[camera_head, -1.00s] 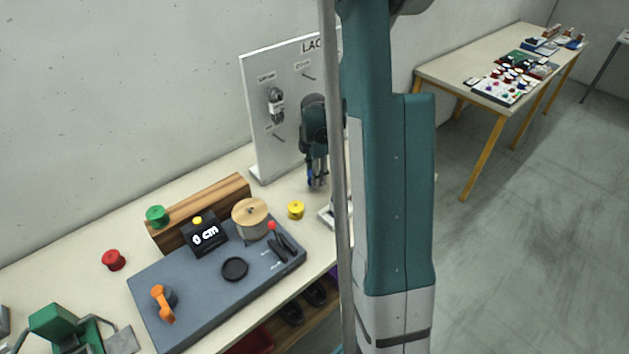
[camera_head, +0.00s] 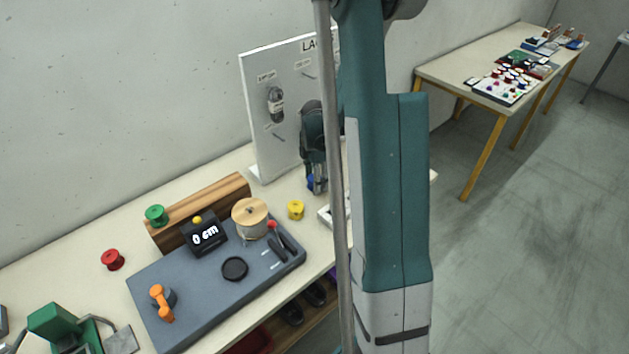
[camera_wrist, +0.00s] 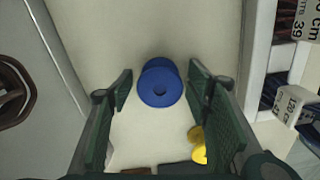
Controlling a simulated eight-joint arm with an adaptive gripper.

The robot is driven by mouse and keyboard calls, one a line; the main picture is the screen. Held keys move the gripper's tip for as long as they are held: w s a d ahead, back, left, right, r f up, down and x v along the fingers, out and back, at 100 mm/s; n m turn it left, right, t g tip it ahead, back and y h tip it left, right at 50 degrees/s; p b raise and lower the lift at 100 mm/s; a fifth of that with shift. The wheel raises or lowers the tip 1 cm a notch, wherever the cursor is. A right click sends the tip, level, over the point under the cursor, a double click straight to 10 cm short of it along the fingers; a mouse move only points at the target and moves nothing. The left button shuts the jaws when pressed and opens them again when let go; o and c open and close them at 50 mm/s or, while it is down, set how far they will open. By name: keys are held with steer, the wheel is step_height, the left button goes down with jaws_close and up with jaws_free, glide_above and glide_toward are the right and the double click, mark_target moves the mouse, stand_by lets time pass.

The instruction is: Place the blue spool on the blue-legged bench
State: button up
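The blue spool (camera_wrist: 160,88) stands on the pale work table and lies between the two fingers of my gripper (camera_wrist: 161,86) in the wrist view. A gap shows on each side of it, so my gripper is open. In the head view, a small part of the blue spool (camera_head: 311,182) shows beside the fingertips of my gripper (camera_head: 318,187), low in front of the white board. My arm hides the area to the right of it. I cannot make out a blue-legged bench; the far table (camera_head: 465,75) in view has yellow legs.
The white board (camera_head: 262,140) stands close behind my gripper. A yellow spool (camera_head: 296,210) is nearby, left of my gripper. A grey base (camera_head: 200,300) with a display and wooden drum, a red spool (camera_head: 112,259) and a green spool (camera_head: 156,215) lie further left.

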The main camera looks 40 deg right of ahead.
steer(key=shift+r, duration=0.2)
step_height(320, 180, up, 12)
steer(key=p, duration=0.1)
stand_by(0.9)
steer(key=shift+a, duration=0.15)
stand_by(0.5)
steer(key=s+a+r+m+t, duration=0.2)
steer(key=s+a+r+m, duration=0.15)
steer(key=a+r, duration=0.55)
steer(key=s+a+r+m+t, duration=0.1)
steer(key=s+a+r+m, duration=0.4)
steer(key=a, duration=0.6)
steer(key=s+a+r+m+t, duration=0.2)
steer(key=s+a+m, duration=0.1)
steer(key=s+a, duration=0.3)
steer(key=s+a+r+m+t, duration=0.2)
steer(key=s+a+r+m, duration=0.1)
steer(key=a, duration=0.6)
steer(key=s+m, duration=0.1)
steer(key=s, duration=0.1)
steer(key=shift+s+a, duration=0.35)
